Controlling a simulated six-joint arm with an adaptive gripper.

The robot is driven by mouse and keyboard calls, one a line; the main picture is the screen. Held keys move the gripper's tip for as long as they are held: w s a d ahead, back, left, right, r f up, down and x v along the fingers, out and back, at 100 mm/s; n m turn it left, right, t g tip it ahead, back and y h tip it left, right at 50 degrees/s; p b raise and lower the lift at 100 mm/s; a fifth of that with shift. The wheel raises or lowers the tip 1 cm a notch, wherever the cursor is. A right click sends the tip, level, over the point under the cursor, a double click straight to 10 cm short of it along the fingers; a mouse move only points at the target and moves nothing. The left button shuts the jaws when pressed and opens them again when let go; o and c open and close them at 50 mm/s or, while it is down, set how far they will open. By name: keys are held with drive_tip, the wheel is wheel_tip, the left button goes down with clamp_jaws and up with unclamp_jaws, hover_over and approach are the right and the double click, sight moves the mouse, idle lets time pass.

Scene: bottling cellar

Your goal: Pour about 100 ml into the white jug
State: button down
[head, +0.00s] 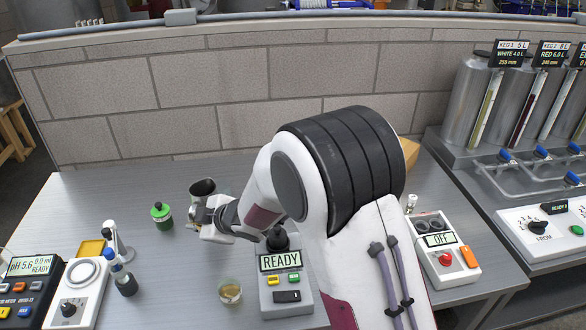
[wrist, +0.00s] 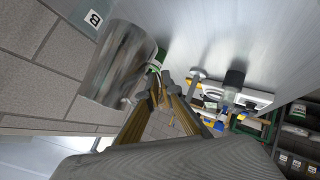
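A steel jug (head: 203,188) with a dark open mouth is at the left of my arm in the head view. My gripper (head: 210,216) is at its near side. In the wrist view the jug (wrist: 118,66) is large and close, and my fingertips (wrist: 160,92) meet at its handle side. The gripper looks shut on the handle; the exact contact is small. I cannot tell if the jug touches the table. A clear beaker (head: 230,291) with some amber liquid stands in front of my gripper. I see no white jug; my arm hides part of the table.
A pH meter (head: 30,285) and a stirrer plate (head: 78,292) are at the left. A device reading READY (head: 283,290) is right of the beaker. A box reading OFF (head: 443,250) and kegs (head: 505,100) are at the right.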

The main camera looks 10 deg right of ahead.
drive_tip(key=shift+w+d+f+m+t+h, duration=0.35)
drive_tip(key=shift+w+d+m, duration=0.2)
drive_tip(key=shift+w+d, duration=0.2)
drive_tip(key=shift+w+d+f+m+t+h, duration=0.25)
drive_tip(key=shift+w+d+m+h, duration=0.2)
drive_tip(key=shift+w+d+m, duration=0.3)
drive_tip(key=shift+w+d+f+m+t+h, duration=0.25)
drive_tip(key=shift+w+d+m+t+h, duration=0.15)
drive_tip(key=shift+w+d, duration=0.3)
drive_tip(key=shift+w+d+f+m+t+h, duration=0.2)
drive_tip(key=shift+d+f+m+h, duration=0.25)
drive_tip(key=shift+d, duration=0.7)
drive_tip(key=shift+w+d+f+m+t+h, duration=0.15)
drive_tip(key=shift+w+d+f+m+h, duration=0.2)
drive_tip(key=shift+d, duration=0.85)
drive_tip(key=shift+w+d+f+m+t+h, duration=0.2)
drive_tip(key=shift+d+f+m+h, duration=0.25)
drive_tip(key=shift+d, duration=0.7)
drive_tip(key=shift+r, duration=0.1)
drive_tip(key=shift+r+y, duration=0.15)
drive_tip(key=shift+y, duration=0.1)
